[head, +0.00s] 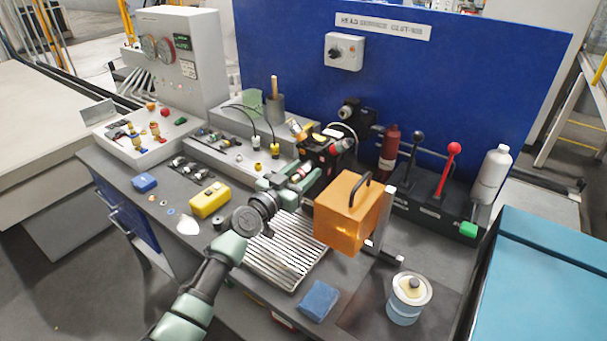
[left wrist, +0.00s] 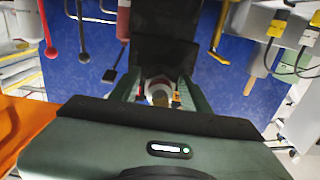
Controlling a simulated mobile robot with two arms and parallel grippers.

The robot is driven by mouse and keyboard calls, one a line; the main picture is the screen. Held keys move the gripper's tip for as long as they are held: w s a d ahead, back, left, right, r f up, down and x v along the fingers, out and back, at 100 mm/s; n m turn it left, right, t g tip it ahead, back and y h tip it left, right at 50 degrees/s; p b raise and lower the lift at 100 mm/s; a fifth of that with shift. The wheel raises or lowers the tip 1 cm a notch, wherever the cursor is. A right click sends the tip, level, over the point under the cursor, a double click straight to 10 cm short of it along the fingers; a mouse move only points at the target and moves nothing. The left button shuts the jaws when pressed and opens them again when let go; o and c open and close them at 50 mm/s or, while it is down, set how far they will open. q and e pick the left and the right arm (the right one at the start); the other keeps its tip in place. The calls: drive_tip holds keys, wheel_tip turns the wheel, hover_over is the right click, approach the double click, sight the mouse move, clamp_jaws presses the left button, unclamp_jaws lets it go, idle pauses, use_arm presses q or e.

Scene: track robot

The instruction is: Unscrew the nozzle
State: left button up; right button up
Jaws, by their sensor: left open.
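My left gripper (head: 308,173) reaches from the lower left to the dark machine head (head: 322,143) at the middle of the bench. In the left wrist view its two green fingers (left wrist: 160,92) stand apart. Between them, farther ahead, shows a round pale collar with a brassy tip, which looks like the nozzle (left wrist: 158,91). The fingers are on either side of it; I cannot tell whether they touch it. In the head view the gripper hides the nozzle. My right gripper is not in view.
An orange box (head: 345,216) with a black handle stands right of my left wrist, close to it. A slatted tray (head: 285,262) lies below. Levers (head: 447,165) stand at right.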

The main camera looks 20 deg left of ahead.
use_arm(q)
drive_tip(key=shift+s, duration=0.1)
idle(0.3)
drive_tip(key=shift+v, duration=0.8)
